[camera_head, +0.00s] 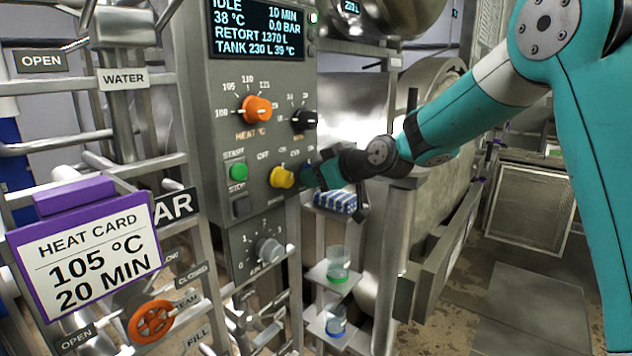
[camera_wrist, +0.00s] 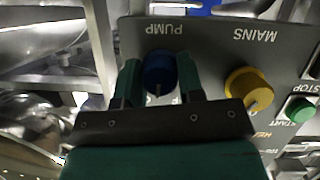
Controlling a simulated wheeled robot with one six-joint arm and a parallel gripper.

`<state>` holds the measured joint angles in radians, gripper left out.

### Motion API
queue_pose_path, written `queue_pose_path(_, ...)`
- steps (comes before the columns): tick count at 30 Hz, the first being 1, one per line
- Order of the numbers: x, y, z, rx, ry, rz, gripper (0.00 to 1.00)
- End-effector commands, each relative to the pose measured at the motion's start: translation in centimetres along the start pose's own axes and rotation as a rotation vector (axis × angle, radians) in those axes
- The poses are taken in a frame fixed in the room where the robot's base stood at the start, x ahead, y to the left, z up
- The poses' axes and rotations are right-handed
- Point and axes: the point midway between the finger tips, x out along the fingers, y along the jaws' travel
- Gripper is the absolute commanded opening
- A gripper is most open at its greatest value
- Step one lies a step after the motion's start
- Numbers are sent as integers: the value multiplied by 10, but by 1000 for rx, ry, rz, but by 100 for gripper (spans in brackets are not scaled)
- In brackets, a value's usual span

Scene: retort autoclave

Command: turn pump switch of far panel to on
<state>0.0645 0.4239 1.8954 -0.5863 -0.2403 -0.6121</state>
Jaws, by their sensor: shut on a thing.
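The blue pump switch (camera_wrist: 157,70) sits on the grey control panel (camera_head: 222,130) under the label PUMP, which reads upside down in the wrist view. My gripper (camera_wrist: 160,80) has one finger on each side of the knob and is shut on it. A pale pointer line on the knob faces toward my gripper in that view. The position labels around the pump switch are mostly covered by my gripper.
The yellow mains switch (camera_wrist: 248,88) and green start button (camera_wrist: 299,109) are close beside my gripper. Orange (camera_head: 256,109) and black (camera_head: 304,120) knobs sit above. Small shelves with cups (camera_head: 338,264) stand below my gripper. A heat card (camera_head: 85,245) hangs at left.

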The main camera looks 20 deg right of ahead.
Motion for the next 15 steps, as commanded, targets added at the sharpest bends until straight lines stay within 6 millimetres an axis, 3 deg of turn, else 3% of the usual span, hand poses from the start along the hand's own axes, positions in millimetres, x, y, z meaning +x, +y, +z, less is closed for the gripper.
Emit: queue_pose_path(15, 0, 0, 2, 343, -3, -143, 11)
